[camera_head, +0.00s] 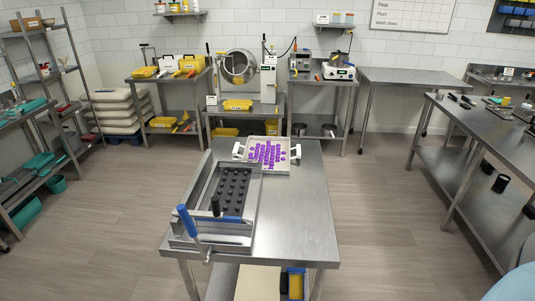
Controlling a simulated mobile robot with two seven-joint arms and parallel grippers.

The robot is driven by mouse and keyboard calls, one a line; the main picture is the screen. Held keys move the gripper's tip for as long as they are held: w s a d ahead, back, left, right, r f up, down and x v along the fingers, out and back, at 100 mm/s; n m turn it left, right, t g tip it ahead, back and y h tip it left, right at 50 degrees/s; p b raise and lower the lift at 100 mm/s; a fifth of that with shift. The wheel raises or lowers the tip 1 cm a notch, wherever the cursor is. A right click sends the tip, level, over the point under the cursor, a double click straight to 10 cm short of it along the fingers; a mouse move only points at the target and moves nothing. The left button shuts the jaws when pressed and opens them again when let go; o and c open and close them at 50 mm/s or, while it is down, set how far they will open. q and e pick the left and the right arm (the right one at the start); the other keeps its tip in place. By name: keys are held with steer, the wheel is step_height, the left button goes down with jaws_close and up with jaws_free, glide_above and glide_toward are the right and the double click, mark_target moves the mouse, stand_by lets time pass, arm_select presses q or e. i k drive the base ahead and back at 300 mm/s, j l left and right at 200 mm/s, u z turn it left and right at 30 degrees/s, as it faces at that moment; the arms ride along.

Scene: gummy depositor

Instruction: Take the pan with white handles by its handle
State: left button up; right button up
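The pan with white handles (283,170) stands on the far end of the central steel table. It is a pale, shallow, square pan holding many small purple pieces. One white handle (238,151) sticks out on its left side and another white handle (296,152) on its right side. Both handles are clear of other things. Neither of my grippers shows in the head view.
The depositor (205,200), a steel frame with a dark studded plate and a blue-handled lever (187,221), takes up the table's left side, close to the pan. The steel table (295,215) is bare on the right. Floor is open on both sides.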

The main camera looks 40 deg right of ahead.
mark_target(273, 153)
steer(key=k+l+u, duration=0.1)
steer(key=l, duration=0.3)
steer(key=k+l, duration=0.1)
steer(key=l, duration=0.35)
steer(key=l+u, duration=0.15)
steer(key=l, duration=0.25)
steer(key=k+l, duration=0.2)
steer(key=l, duration=0.2)
steer(key=k+l+u, duration=0.15)
steer(key=l, duration=0.25)
steer(key=k+l+u, duration=0.1)
steer(key=l, duration=0.3)
steer(key=l+u, duration=0.15)
steer(key=l, duration=0.4)
steer(key=k+l+u, duration=0.15)
steer(key=l, duration=0.4)
steer(key=l+u, duration=0.3)
steer(key=l, duration=0.8)
steer(key=i+l+u, duration=0.1)
steer(key=l+u, duration=0.2)
steer(key=l, duration=0.8)
